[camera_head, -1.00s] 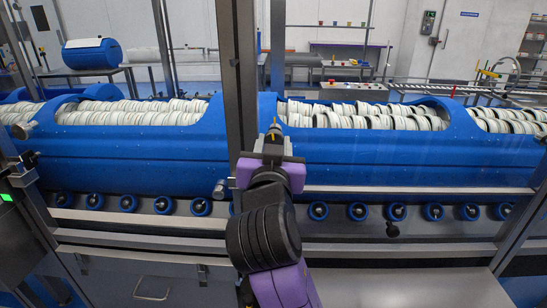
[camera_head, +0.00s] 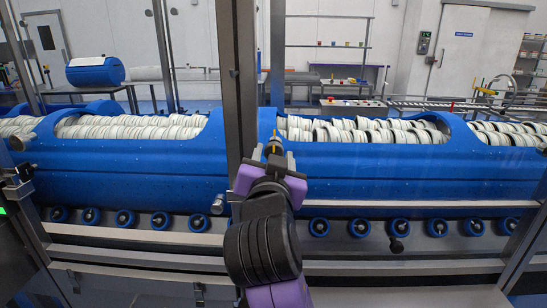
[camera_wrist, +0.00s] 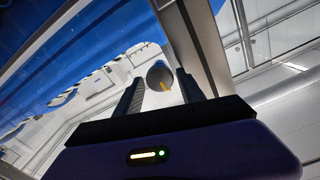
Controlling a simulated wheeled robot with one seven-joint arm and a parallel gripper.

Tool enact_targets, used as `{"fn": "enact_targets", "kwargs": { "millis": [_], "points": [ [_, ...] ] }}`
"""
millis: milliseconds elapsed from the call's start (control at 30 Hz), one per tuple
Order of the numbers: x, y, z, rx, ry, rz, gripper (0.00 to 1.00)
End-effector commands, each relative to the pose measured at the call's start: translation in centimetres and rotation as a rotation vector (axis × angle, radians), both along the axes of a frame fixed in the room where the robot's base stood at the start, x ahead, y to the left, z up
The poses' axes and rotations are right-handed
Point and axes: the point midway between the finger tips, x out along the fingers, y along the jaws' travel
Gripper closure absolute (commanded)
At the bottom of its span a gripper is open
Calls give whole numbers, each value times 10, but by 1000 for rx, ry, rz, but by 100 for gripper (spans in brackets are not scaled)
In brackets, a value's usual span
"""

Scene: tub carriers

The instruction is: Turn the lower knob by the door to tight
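A round grey knob (camera_wrist: 159,74) with a yellow mark shows in the wrist view between the two fingers of my gripper (camera_wrist: 160,78). A gap shows on each side of it, so the fingers are open; I cannot tell how deep the knob sits between them. In the head view my gripper (camera_head: 273,146) points away, just right of the dark upright post, in front of the blue tub carrier. A small yellow mark shows at its tip; the knob is mostly hidden there. Another silver knob (camera_head: 218,205) sits lower, left of the post.
The dark post (camera_head: 237,90) stands close left of my gripper. The blue carrier (camera_head: 390,180) holds rows of white tubs. Blue rollers (camera_head: 319,227) and a black knob (camera_head: 397,246) lie along the rail below. Another round silver knob (camera_head: 20,134) is at far left.

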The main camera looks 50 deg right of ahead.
Motion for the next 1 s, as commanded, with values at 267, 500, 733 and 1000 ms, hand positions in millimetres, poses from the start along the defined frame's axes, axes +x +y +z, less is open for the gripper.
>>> {"fn": "enact_targets", "kwargs": {
  "millis": [267,500,733,1000],
  "points": [
    [0,0,0,-1,1,0,41],
    [-8,11,0,-2,1,2,41],
    [-31,41,-1,-2,0,5,41],
    [-47,61,0,0,2,0,41]
  ]
}}
